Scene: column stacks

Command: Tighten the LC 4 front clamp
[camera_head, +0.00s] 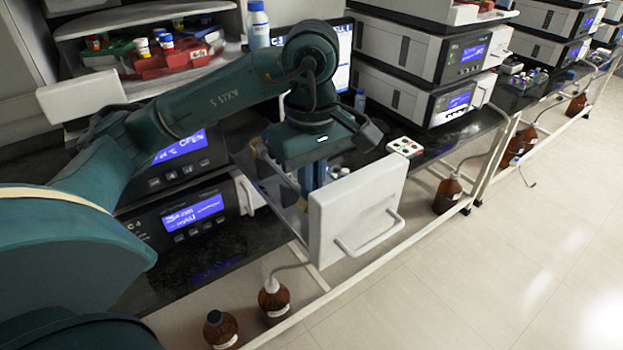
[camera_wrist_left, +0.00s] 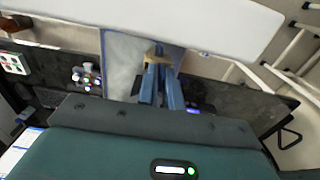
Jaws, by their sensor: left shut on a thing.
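My left gripper (camera_head: 312,180) reaches down from above, behind a white front panel with a handle (camera_head: 350,215). Its blue fingers also show in the left wrist view (camera_wrist_left: 161,78). They are shut on a small tan piece (camera_wrist_left: 157,60), which looks like the front clamp. The clamp is mostly covered by the fingers, and how tight it sits cannot be seen. The unit at the left (camera_head: 190,212) carries a partly readable label ending in 4. My right gripper is not in view.
Brown bottles (camera_head: 273,298) stand below the bench front, with a tube rising from one. More stacked instruments (camera_head: 430,50) stand at the right. The floor at the right is open.

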